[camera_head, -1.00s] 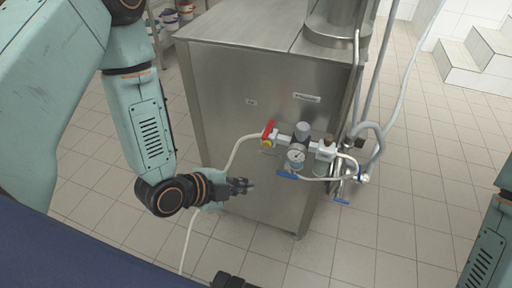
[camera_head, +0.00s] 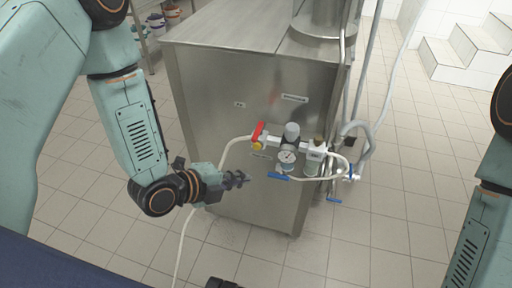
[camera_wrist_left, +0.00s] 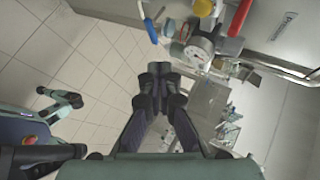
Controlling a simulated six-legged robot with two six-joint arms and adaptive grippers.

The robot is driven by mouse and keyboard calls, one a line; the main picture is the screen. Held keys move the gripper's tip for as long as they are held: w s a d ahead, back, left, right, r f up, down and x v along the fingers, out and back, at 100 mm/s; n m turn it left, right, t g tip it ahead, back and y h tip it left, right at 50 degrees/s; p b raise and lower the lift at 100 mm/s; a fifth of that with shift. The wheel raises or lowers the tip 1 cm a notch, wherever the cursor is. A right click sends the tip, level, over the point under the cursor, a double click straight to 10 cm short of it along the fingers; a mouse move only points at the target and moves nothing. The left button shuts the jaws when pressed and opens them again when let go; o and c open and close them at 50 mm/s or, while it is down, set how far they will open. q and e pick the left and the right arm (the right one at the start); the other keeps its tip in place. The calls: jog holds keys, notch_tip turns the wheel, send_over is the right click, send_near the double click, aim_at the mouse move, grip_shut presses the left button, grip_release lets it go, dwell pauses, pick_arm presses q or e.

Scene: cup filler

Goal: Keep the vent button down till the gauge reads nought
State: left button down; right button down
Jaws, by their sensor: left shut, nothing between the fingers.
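The round white gauge (camera_head: 287,157) sits on a pipe assembly on the steel cabinet's front; its needle is too small to read. It also shows in the wrist view (camera_wrist_left: 199,47). A yellow round part (camera_head: 257,146) lies left of the gauge, below a red lever (camera_head: 258,131); I cannot tell whether it is the vent button. The yellow part also shows in the wrist view (camera_wrist_left: 203,8). My left gripper (camera_head: 244,179) is shut and empty, below and left of the gauge, apart from the fittings.
The steel cabinet (camera_head: 205,105) fills the middle. A blue lever (camera_head: 278,176) is below the gauge, close right of my left gripper. A cream hose (camera_head: 224,155) hangs behind my left gripper. Grey pipes run up at the right. Tiled floor (camera_head: 390,210) is clear at the right.

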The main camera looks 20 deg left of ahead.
aim_at(257, 147)
pick_arm(q)
jog(key=w+b, duration=0.1)
jog(key=w, duration=0.6)
jog(key=shift+w+d, duration=0.15)
dwell(1.3)
jog(key=shift+w, duration=0.45)
jog(key=shift+w+r, duration=0.1)
jog(key=shift+w, duration=0.45)
dwell(3.3)
jog(key=shift+s, duration=0.15)
dwell(0.7)
jog(key=shift+s, duration=0.85)
